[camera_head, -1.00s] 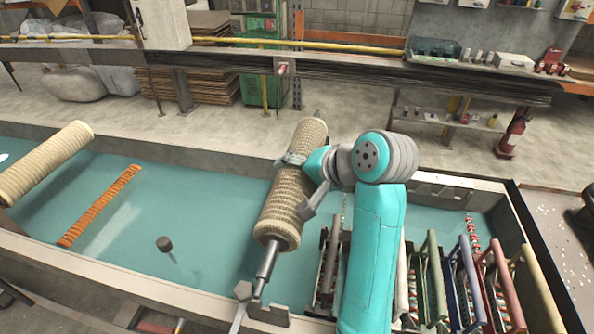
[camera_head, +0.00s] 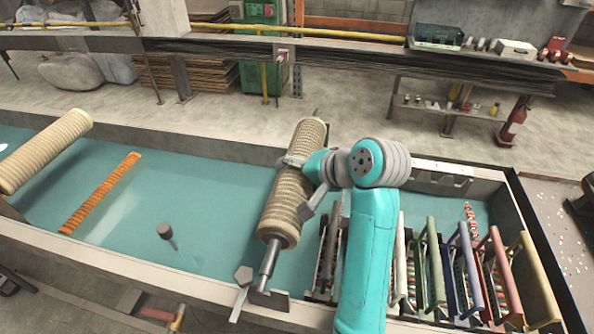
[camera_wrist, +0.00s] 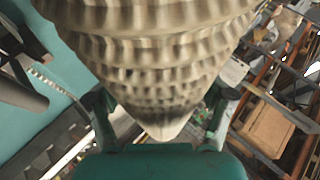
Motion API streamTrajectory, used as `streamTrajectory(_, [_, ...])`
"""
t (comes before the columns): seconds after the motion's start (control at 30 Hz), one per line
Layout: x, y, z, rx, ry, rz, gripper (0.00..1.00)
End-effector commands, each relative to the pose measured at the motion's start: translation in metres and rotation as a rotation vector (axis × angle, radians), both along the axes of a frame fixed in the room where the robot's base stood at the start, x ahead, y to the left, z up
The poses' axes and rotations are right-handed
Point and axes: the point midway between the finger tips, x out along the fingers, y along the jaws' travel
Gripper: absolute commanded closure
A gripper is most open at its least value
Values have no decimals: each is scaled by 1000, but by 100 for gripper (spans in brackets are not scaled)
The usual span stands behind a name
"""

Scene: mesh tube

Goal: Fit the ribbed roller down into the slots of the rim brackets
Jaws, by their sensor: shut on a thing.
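The ribbed roller (camera_head: 271,217) is beige, with a metal shaft at its near end (camera_head: 268,266). It hangs tilted over the blue-green tank. My gripper (camera_head: 291,160) is shut around its upper middle; in the wrist view the roller (camera_wrist: 150,60) fills the space between my fingers. A grey rim bracket (camera_head: 243,276) stands on the tank's near rim. The shaft's near end overlaps this bracket in the picture; I cannot tell whether it touches or is in the slot. The far shaft end (camera_head: 316,113) appears over the far wall. No far bracket slot is clear behind the roller.
Another beige roller (camera_head: 45,150) lies at the left. An orange roller (camera_head: 100,193) and a dark knob (camera_head: 165,231) are in the tank. Several coloured frames (camera_head: 468,273) stand at the right. My arm hides part of the tank.

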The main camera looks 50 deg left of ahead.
Motion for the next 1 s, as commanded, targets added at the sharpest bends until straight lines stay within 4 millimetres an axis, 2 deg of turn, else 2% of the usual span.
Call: streamTrajectory(1.0, [0, 0, -38, 2, 0, 0, 89])
